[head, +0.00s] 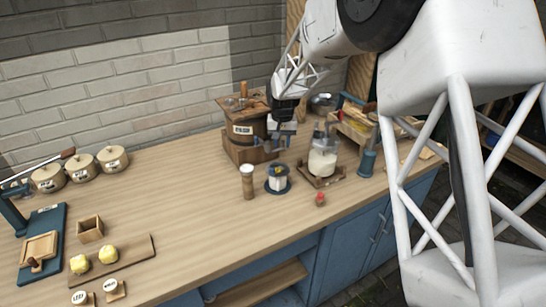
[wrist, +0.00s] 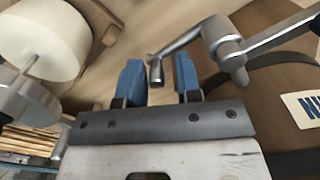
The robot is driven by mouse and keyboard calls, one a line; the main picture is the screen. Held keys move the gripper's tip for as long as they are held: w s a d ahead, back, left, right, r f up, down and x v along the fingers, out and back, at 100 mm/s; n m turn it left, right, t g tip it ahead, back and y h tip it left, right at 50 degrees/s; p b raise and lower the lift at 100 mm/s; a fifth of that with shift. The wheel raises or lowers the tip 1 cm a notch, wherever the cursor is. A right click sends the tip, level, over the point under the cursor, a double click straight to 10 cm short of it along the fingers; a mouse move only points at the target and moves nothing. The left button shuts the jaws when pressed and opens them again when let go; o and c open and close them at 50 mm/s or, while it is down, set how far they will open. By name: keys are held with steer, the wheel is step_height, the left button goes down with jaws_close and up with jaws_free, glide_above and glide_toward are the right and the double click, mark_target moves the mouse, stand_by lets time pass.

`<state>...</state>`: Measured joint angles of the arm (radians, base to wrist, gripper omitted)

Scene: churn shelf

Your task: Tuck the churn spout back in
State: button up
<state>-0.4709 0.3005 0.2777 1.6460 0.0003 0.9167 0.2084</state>
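The wooden churn (head: 243,133) stands on the counter near the back wall, with a pale label on its front. In the wrist view its brown side (wrist: 275,95) fills the right. A grey metal spout (wrist: 180,42) reaches out from the churn's side, and its bent-down end shows between my fingertips. My gripper (wrist: 158,76) is open, with its two blue fingers on either side of the spout end and gaps visible. In the head view my gripper (head: 275,142) is in front of the churn's right side; the spout is hard to make out there.
A glass jar with white contents (head: 322,163) stands right of the churn; a white rounded vessel (wrist: 45,38) is close at left in the wrist view. The counter's left middle is clear.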

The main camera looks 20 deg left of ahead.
steer(key=shift+r, duration=0.1)
stand_by(0.4)
steer(key=shift+r, duration=3.4)
steer(key=shift+d, duration=0.15)
steer(key=shift+s+d+r, duration=0.1)
steer(key=shift+d+r, duration=0.1)
steer(key=s+d+r+m, duration=0.1)
steer(key=s+d+r, duration=0.3)
steer(key=s+d, duration=0.3)
steer(key=s+d+r+t, duration=0.1)
steer(key=s+d+r, duration=0.35)
steer(key=d, duration=0.45)
steer(key=s+d+r+m, duration=0.1)
steer(key=s+d+r, duration=0.2)
steer(key=s+d, duration=0.45)
steer(key=s+d+f, duration=0.1)
steer(key=s+d, duration=0.4)
steer(key=s, duration=0.4)
steer(key=s+d+f+t, duration=0.1)
steer(key=s+d, duration=0.4)
steer(key=s, duration=0.4)
steer(key=s+d+f+m, duration=0.1)
steer(key=s+d, duration=0.3)
steer(key=s, duration=0.5)
steer(key=shift+d+f+t, duration=0.25)
steer(key=shift+d+t, duration=0.05)
steer(key=shift+d, duration=0.1)
